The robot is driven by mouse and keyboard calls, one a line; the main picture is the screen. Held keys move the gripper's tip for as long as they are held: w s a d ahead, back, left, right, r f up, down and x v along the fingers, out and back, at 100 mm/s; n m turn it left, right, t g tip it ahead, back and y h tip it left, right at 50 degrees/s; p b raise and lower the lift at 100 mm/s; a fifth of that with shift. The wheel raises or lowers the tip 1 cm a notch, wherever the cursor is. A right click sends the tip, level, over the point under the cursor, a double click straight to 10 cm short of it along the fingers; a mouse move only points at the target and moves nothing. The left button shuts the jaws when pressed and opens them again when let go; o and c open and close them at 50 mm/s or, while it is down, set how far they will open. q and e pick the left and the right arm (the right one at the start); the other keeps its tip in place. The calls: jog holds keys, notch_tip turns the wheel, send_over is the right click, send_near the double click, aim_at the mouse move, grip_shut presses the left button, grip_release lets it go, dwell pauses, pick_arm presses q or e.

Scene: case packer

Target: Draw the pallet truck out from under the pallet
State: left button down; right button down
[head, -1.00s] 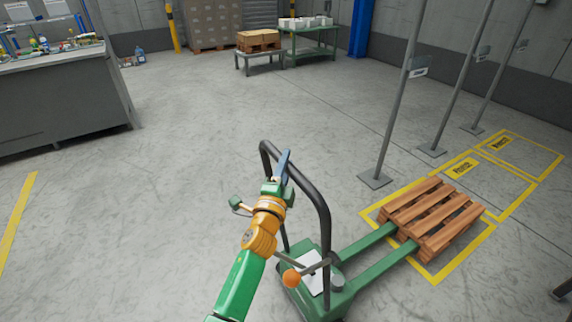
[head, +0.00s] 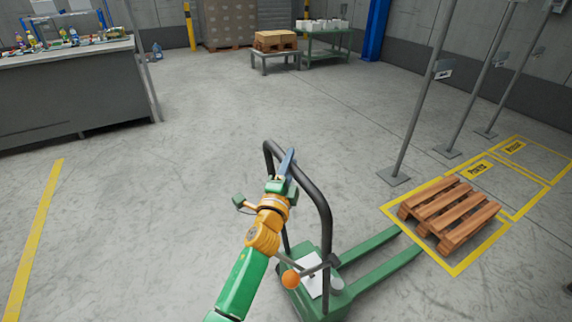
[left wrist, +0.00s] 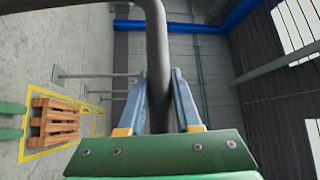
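The green pallet truck (head: 323,290) stands at the lower middle of the head view, with its dark hooped handle (head: 322,200) upright. Its two forks (head: 375,286) point right towards the wooden pallet (head: 450,214). My right gripper is out of view.
Grey posts (head: 418,110) on floor plates stand behind the pallet. Further marked bays (head: 490,182) lie beyond it. A grey workbench (head: 70,95) is at the left, and a green table (head: 326,42) at the back. The floor left of the truck is clear.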

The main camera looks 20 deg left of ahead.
pick_arm(q)
jog(key=c, duration=0.6)
grip_release()
jog(key=shift+w+d, duration=1.05)
jog(key=s, duration=0.7)
jog(key=shift+s+d+f, duration=0.2)
jog(key=shift+d+f, duration=0.15)
jog(key=shift+f, duration=0.1)
jog(key=shift+m+h, duration=0.3)
jog(key=shift+h, duration=0.1)
